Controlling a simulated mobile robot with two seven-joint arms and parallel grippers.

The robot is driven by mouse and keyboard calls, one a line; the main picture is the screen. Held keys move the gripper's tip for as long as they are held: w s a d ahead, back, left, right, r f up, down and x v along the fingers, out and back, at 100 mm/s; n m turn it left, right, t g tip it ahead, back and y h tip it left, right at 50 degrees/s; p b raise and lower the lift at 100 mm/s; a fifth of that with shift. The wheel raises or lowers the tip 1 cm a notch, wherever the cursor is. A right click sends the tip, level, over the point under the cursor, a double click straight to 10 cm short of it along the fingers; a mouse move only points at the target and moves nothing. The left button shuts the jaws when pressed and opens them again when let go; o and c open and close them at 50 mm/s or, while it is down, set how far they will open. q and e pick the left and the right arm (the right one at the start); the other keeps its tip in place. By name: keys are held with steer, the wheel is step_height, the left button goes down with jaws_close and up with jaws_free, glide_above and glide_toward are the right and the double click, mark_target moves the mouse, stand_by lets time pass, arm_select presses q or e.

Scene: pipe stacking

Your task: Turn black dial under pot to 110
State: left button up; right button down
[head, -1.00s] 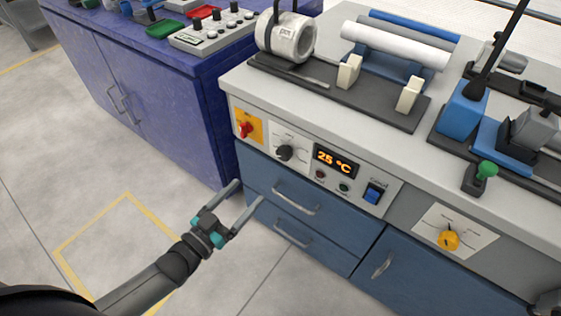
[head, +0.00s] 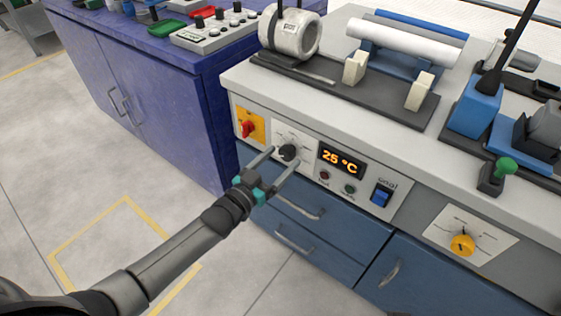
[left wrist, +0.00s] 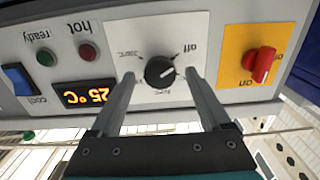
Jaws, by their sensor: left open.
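The black dial (head: 288,152) sits on a white plate on the front panel of the workbench. In the left wrist view the dial (left wrist: 160,72) shows upside down, with a white pointer mark and the word "off" on the plate. The display (head: 341,159) beside it reads about 25 °C. The white round pot (head: 291,36) stands on the bench top above the dial. My left gripper (head: 281,156) is open, with one finger on each side of the dial. I cannot tell whether the fingers touch it. My right gripper does not show.
A red switch on a yellow plate (head: 248,127) is left of the dial. A blue rocker switch (head: 381,195) and two small buttons are right of it. Drawer handles (head: 300,208) stick out below. A yellow dial (head: 462,244) is further right.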

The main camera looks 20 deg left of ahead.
arm_select(q)
steer(key=shift+w+d, duration=0.1)
steer(key=shift+w, duration=0.2)
jaws_close()
stand_by(0.6)
